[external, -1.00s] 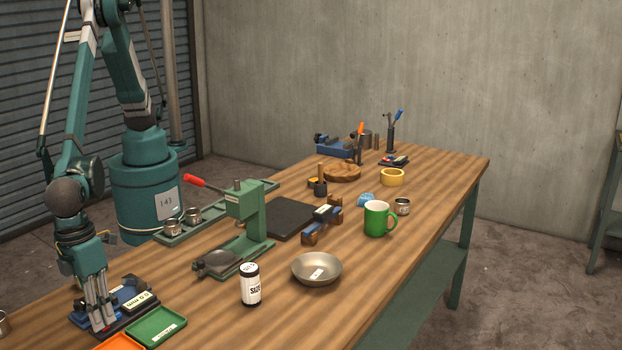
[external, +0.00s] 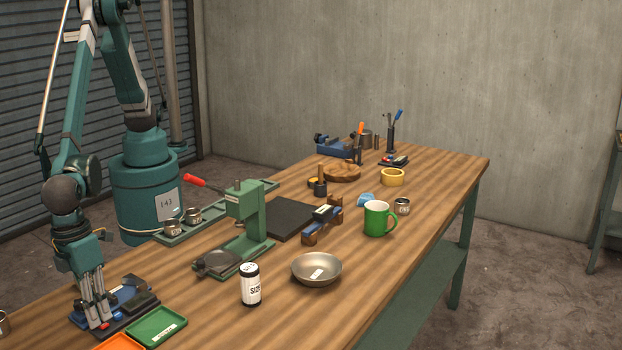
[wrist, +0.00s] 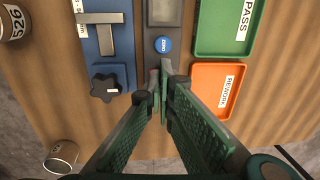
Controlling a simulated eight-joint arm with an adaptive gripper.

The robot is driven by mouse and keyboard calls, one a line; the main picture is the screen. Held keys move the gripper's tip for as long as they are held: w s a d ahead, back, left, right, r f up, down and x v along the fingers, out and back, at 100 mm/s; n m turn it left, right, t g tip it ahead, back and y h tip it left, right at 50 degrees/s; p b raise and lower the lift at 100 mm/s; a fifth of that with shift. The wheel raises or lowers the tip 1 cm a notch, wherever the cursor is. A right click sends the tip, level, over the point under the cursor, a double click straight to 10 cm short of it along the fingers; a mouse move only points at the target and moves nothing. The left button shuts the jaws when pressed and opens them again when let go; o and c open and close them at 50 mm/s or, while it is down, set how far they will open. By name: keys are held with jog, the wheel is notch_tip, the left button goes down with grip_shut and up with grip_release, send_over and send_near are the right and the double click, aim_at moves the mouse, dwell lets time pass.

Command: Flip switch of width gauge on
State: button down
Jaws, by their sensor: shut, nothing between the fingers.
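The width gauge (external: 122,298) is a blue and dark device at the front left of the bench. In the wrist view its blue body (wrist: 92,45) carries a steel jaw and a black star knob (wrist: 105,88). Beside them is a dark strip with a grey display (wrist: 164,10), showing no lit digits, and a round blue button (wrist: 163,44). My gripper (external: 98,327) is shut and empty, low over the gauge. In the wrist view the fingertips (wrist: 161,88) are just below the button, by a small reddish part; they hide the switch area, and contact cannot be told.
A green tray (external: 158,328) and an orange tray (external: 120,342) lie close beside the gauge. A green press (external: 245,220), a black-and-white can (external: 250,285) and a metal bowl (external: 317,268) stand farther along. A cup (wrist: 60,155) is near the bench edge.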

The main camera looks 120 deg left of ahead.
jog(key=shift+r, duration=0.15)
notch_tip(320, 180, up, 13)
jog(key=s, duration=0.2)
jog(key=shift+s+r+p, duration=0.2)
jog(key=shift+s+p, duration=0.1)
jog(key=shift+p, duration=0.05)
dwell(0.3)
jog(key=shift+w+r+t, duration=0.3)
jog(key=shift+w+t, duration=0.2)
jog(key=shift+w, duration=0.1)
jog(key=shift+f, duration=0.1)
jog(key=shift+w+f, duration=0.45)
jog(key=shift+f, duration=1.8)
jog(key=shift+w+f, duration=0.4)
jog(key=shift+f, duration=1.9)
jog(key=shift+w+f, duration=0.45)
jog(key=shift+f, duration=1.8)
